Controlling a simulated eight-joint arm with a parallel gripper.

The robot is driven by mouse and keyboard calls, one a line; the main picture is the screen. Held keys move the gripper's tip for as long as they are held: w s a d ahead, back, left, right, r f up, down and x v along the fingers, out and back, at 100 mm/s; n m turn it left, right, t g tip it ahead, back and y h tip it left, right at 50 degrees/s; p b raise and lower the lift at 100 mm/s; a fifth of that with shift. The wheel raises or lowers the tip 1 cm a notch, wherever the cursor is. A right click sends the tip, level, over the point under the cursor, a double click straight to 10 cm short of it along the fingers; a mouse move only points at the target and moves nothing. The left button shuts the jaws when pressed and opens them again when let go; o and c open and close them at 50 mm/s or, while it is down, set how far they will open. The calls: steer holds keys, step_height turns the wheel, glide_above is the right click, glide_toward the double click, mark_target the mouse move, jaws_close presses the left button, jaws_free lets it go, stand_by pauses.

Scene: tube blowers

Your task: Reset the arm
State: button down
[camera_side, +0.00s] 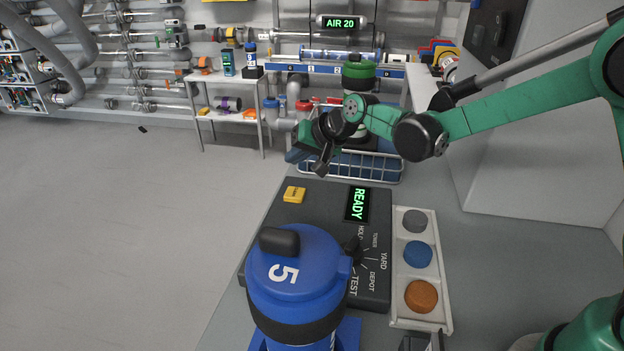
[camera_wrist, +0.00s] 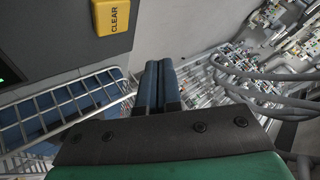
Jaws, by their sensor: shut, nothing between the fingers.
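My gripper (camera_side: 296,155) hangs in the air beyond the dark control panel (camera_side: 318,208), near the wire basket, in the side view. In the wrist view its two blue-grey fingers (camera_wrist: 160,88) lie side by side, shut, with nothing between them. My green arm reaches in from the right and holds the gripper above the work surface, apart from the panel. The panel carries a yellow button (camera_side: 294,194), marked CLEAR in the wrist view (camera_wrist: 112,15), and a display (camera_side: 357,204) reading READY. A dial lies partly hidden behind the blue canister.
A blue canister (camera_side: 297,284) marked 5 stands in front. A white tray (camera_side: 399,318) holds grey, blue and orange discs. A wire basket (camera_side: 362,170) and a green-topped canister (camera_side: 359,72) stand behind the gripper. A white shelf (camera_side: 233,82) stands left; open floor lies left.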

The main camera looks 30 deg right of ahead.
steer(key=s+d+r+n+h, duration=0.1)
steer(key=s+d+n, duration=0.1)
steer(key=s, duration=0.8)
steer(key=s+d+r+n+g+h, duration=0.1)
steer(key=s+d, duration=0.4)
steer(key=s, duration=0.6)
steer(key=shift+s+r+n+g+h, duration=0.3)
steer(key=shift+r+n+h, duration=0.25)
steer(key=shift+n, duration=0.35)
